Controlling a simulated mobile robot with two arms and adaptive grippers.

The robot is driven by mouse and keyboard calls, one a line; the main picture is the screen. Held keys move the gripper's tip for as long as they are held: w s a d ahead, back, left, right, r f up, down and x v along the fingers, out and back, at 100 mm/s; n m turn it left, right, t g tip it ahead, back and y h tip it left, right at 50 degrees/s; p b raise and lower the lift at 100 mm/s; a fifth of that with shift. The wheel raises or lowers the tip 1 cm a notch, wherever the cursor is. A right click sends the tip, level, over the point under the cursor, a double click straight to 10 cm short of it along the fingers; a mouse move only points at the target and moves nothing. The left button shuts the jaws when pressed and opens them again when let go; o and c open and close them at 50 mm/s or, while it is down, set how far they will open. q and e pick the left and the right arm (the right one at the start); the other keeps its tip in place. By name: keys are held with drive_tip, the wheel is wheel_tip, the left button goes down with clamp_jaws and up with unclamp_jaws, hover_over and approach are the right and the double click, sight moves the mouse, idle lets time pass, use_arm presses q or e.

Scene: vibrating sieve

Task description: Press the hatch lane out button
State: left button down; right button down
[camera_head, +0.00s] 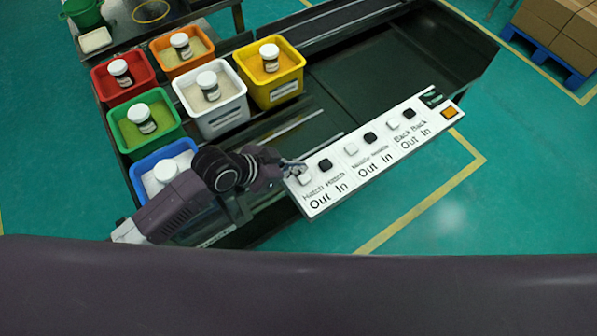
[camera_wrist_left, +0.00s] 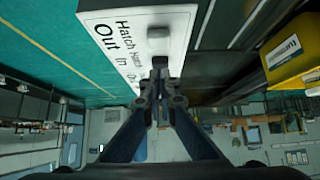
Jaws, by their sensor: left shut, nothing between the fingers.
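The white button panel (camera_head: 375,160) has white and black buttons in pairs, with lane labels. The white button above "Hatch Out" (camera_head: 305,179) is at its near left end; it also shows in the left wrist view (camera_wrist_left: 158,40). The black Hatch In button (camera_head: 325,165) is beside it. My left gripper (camera_head: 298,169) is shut and empty, its tip close to the white Hatch Out button in the head view. In the left wrist view its fingertips (camera_wrist_left: 159,78) point toward the panel, below the white button. I cannot tell whether they touch anything. My right gripper is out of view.
Colored bins with white-lidded jars stand left of the panel, including a white bin (camera_head: 213,113), a yellow bin (camera_head: 289,88) and a blue bin (camera_head: 151,162) close behind my left arm. An orange button (camera_head: 449,112) is at the panel's far end. Green floor right of the panel is clear.

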sight(307, 175)
use_arm(q)
drive_tip(key=shift+f+p, duration=0.35)
drive_tip(key=shift+f, duration=1.75)
